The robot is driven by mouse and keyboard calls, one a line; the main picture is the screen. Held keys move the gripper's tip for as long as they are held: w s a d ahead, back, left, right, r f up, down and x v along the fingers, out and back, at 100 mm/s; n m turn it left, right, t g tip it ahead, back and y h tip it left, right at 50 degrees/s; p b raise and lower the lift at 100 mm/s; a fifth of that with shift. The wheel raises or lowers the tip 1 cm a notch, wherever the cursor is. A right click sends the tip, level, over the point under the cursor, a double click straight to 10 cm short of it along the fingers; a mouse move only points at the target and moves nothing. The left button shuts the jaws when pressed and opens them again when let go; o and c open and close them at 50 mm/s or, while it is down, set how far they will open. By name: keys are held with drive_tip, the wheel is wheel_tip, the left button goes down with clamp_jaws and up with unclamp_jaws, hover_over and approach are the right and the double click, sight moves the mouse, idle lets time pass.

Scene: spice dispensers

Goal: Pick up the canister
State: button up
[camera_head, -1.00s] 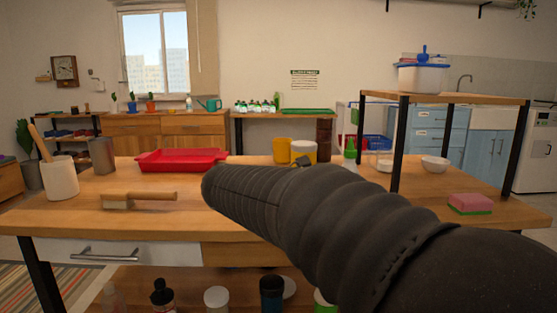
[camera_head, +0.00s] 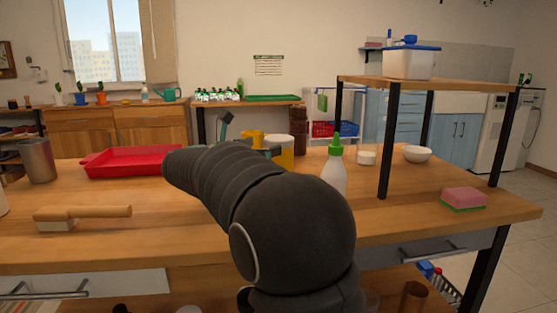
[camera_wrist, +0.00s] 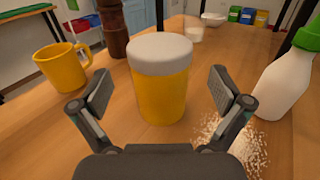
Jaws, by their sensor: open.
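The canister is a yellow cylinder with a whitish top, standing upright on the wooden table in the wrist view (camera_wrist: 160,95). In the head view the canister (camera_head: 284,152) shows partly behind my arm. My gripper (camera_wrist: 160,88) is open in the wrist view, with one finger to the left and one to the right of the canister's near side. Both fingers look apart from it, and nothing is held. In the head view parts of the gripper (camera_head: 246,138) show beyond my dark arm.
A yellow mug (camera_wrist: 61,71) stands left of the canister, and a brown grinder (camera_wrist: 112,27) behind it. A white bottle with a green cap (camera_wrist: 285,85) stands close on the right, beside spilled white grains (camera_wrist: 235,142). A red tray (camera_head: 135,162) and a shelf (camera_head: 385,82) flank the area.

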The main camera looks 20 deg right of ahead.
sight(279, 142)
drive_tip(key=shift+x, duration=3.05)
drive_tip(key=shift+f, duration=0.1)
drive_tip(key=c, duration=1.1)
drive_tip(key=shift+c, duration=0.2)
